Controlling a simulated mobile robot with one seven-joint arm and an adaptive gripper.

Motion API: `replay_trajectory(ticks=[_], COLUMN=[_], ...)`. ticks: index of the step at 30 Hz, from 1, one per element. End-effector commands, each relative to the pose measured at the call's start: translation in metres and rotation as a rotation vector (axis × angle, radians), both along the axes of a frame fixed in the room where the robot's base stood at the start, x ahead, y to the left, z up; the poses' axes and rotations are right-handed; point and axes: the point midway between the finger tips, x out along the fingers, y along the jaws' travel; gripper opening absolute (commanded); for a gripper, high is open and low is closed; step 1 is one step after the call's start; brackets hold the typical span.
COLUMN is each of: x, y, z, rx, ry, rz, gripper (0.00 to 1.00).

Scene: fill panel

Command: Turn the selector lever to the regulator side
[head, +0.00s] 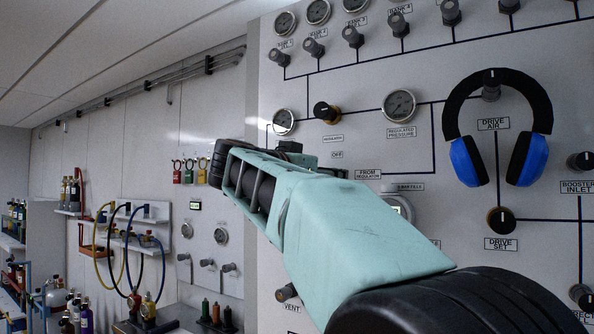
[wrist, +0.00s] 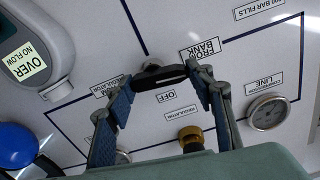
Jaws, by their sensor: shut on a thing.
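The selector lever (wrist: 160,80) is a short black bar on a pale panel, seen in the wrist view. It lies almost level across the picture, between the "FROM BANK" label (wrist: 200,50) on the right and the "FROM REGULATOR" label (wrist: 112,86) on the left. The "OFF" label (wrist: 166,96) is just below it. My gripper (wrist: 163,83) is shut on the lever, one finger at each end of the bar. Which way the lever points is hard to tell. In the head view my arm hides the lever.
A brass-collared regulator knob (head: 326,112) is close to my gripper, and it also shows in the wrist view (wrist: 190,138). Gauges (head: 399,105) sit around it. Blue-and-black ear defenders (head: 468,160) hang on the right. A grey meter (wrist: 38,55) reads "OVER NO FLOW".

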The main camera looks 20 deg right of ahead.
Motion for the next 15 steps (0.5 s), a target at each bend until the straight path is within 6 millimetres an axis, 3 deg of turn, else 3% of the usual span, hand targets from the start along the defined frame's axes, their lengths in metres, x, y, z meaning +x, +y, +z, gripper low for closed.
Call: replay_trajectory(ticks=[15], x=[-0.0014], y=[-0.0012], z=[0.0047], rx=[0.287], ry=[-0.364], rz=[0.000], gripper=[0.25])
